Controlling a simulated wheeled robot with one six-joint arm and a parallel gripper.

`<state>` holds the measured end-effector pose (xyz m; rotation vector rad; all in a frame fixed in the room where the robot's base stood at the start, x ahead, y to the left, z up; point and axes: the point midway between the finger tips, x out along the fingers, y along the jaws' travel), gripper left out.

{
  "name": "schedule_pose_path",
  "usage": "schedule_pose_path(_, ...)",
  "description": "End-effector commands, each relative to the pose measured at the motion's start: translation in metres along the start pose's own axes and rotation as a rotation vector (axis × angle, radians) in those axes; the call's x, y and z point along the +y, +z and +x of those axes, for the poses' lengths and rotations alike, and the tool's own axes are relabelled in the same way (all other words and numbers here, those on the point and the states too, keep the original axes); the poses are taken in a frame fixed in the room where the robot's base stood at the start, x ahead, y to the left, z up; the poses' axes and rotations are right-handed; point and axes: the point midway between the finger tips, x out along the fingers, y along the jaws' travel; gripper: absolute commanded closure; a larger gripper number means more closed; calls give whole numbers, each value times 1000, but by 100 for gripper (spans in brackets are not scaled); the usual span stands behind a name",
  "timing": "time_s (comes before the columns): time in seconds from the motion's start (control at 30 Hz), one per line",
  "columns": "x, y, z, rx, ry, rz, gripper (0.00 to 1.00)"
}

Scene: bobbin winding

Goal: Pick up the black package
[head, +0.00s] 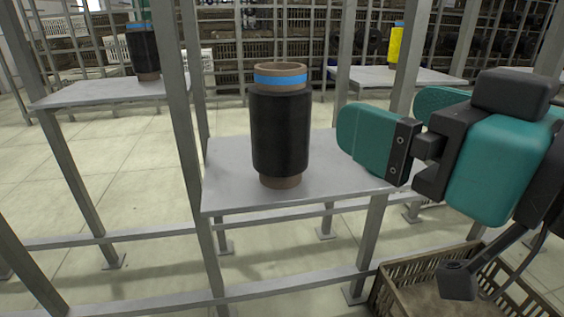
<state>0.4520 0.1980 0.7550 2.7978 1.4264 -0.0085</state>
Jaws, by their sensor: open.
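The black package (281,133) is a bobbin wound in black on a brown tube, with a blue band near its top. It stands upright on the grey shelf (235,188) in the middle of the head view. My gripper (392,125) has teal fingers and is open. It is to the right of the package, apart from it, at about the height of the package's body. Nothing shows between its fingers. The far finger is partly hidden behind the gripper body.
Grey metal posts (182,130) frame the shelf on the left and behind. A plastic crate (405,270) is on the floor at lower right. Another black bobbin (143,52) stands on a shelf at back left, and a yellow one (394,46) at back right. The floor at left is clear.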

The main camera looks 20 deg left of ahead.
Motion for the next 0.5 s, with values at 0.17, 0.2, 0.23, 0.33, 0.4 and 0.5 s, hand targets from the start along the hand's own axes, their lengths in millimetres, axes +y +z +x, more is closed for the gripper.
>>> schedule_pose_path(0.17,0,-4,15,2,-1,-2,0)
schedule_pose_path(0.2,0,-5,21,1,-1,-2,0)
schedule_pose_path(0.23,0,-5,25,0,-1,-2,0)
schedule_pose_path(0.33,0,-8,34,-1,-2,-1,0)
schedule_pose_path(0.4,0,-8,40,-1,-2,-2,0)
schedule_pose_path(0.5,0,-7,46,-1,-1,-2,0)
